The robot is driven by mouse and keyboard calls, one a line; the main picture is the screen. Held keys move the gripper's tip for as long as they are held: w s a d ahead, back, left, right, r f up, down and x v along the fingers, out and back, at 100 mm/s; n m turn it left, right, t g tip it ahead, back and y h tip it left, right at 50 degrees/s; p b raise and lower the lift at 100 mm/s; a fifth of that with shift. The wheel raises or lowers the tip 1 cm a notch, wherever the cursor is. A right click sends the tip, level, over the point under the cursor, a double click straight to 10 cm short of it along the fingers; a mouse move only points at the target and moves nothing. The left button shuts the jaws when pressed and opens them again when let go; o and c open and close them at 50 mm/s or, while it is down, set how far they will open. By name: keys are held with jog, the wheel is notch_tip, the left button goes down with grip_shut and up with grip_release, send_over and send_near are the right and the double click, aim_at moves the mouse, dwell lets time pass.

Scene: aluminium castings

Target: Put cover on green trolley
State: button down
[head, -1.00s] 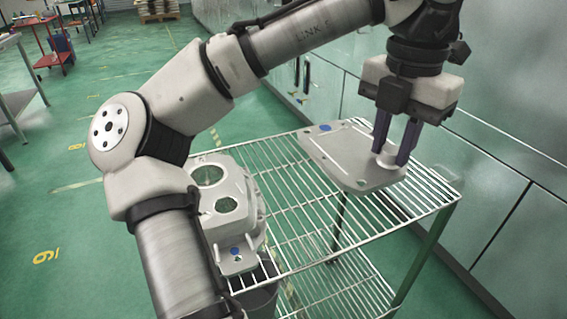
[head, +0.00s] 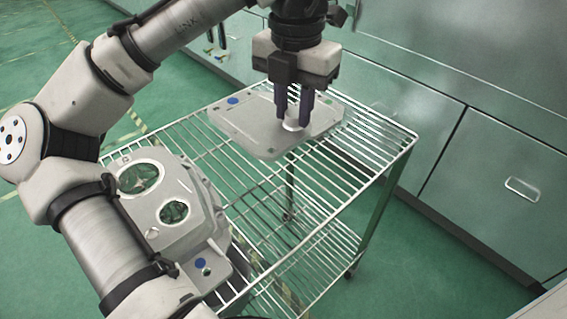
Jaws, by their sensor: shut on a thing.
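The cover is a flat grey cast plate (head: 245,128) with a blue dot at its far left corner and a pale round boss near its right side. My gripper (head: 294,115) points down and is shut on that boss. The plate is over the far part of a wire-shelf trolley (head: 345,185); I cannot tell whether it touches the wires. The trolley looks silver, with greenish legs. A grey housing casting (head: 195,235) with two round openings and a blue dot sits on the trolley's near left part, partly behind my arm.
Grey-green cabinets (head: 480,180) line the right and back. Bare wire shelf lies between the plate and the housing and along the right. Green floor (head: 420,275) is open at front right. A lower wire shelf shows below.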

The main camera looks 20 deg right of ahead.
notch_tip(320, 180, down, 13)
jog(key=shift+r+b, duration=0.2)
jog(key=shift+b, duration=0.35)
jog(key=c, duration=1.1)
grip_release()
jog(key=shift+f, duration=0.1)
jog(key=shift+c, duration=0.2)
notch_tip(320, 180, up, 12)
jog(key=shift+r+p, duration=0.15)
jog(key=shift+p, duration=0.5)
